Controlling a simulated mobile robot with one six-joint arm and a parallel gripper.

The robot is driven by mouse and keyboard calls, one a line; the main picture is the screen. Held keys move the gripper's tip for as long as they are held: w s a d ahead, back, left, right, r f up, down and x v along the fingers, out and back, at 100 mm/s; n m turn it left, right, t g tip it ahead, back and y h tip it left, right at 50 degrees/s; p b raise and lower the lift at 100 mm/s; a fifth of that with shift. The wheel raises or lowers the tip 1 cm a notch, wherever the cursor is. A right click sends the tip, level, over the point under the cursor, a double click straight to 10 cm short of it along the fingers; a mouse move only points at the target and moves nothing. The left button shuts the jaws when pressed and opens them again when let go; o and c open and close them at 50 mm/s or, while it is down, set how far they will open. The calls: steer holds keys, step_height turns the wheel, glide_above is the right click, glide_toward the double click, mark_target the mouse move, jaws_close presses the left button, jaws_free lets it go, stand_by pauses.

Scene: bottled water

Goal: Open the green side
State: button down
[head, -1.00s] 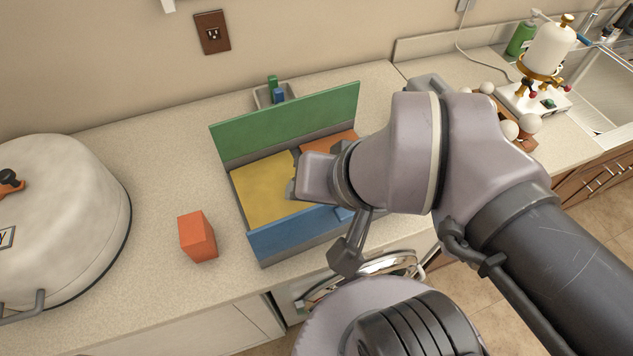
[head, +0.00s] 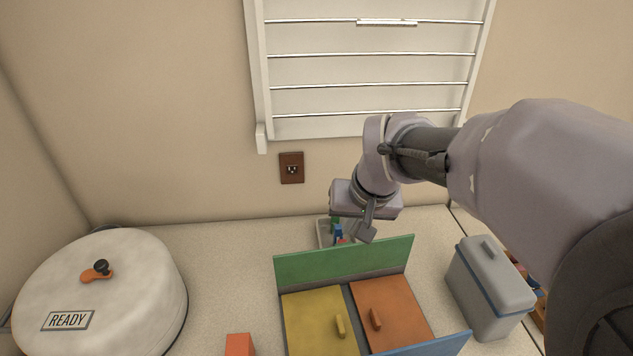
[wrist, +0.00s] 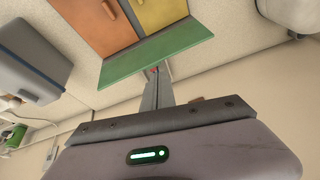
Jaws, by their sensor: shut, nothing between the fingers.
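The box has a green side (head: 345,262) along its back edge, rising above the two closed lids. The yellow lid (head: 312,310) and the orange lid (head: 392,308) each have a small handle. The blue side (head: 435,346) is partly cut off at the front. My gripper (head: 366,232) is shut and empty, behind and above the green side, near the wall. In the wrist view the green side (wrist: 155,60) lies just beyond the fingertips (wrist: 154,76), and whether they touch is unclear.
A small grey tray (head: 321,235) holding small coloured blocks is behind the green side, close to my gripper. A grey lidded container (head: 485,290) stands right, a white READY appliance (head: 130,285) left. An orange block (head: 240,345) is front left. A rack (head: 370,127) hangs on the wall.

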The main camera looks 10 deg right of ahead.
steer(key=n+g+p, duration=0.1)
steer(key=n+p, duration=0.1)
steer(key=p, duration=0.2)
glide_above(344, 257)
steer(key=w, duration=0.4)
step_height(344, 257, down, 5)
step_height(344, 257, down, 10)
steer(key=b, duration=0.1)
steer(key=shift+w+a+f+h+b, duration=0.15)
steer(key=shift+a+f+h+b, duration=0.05)
steer(key=shift+h+b, duration=0.15)
steer(key=shift+b, duration=0.3)
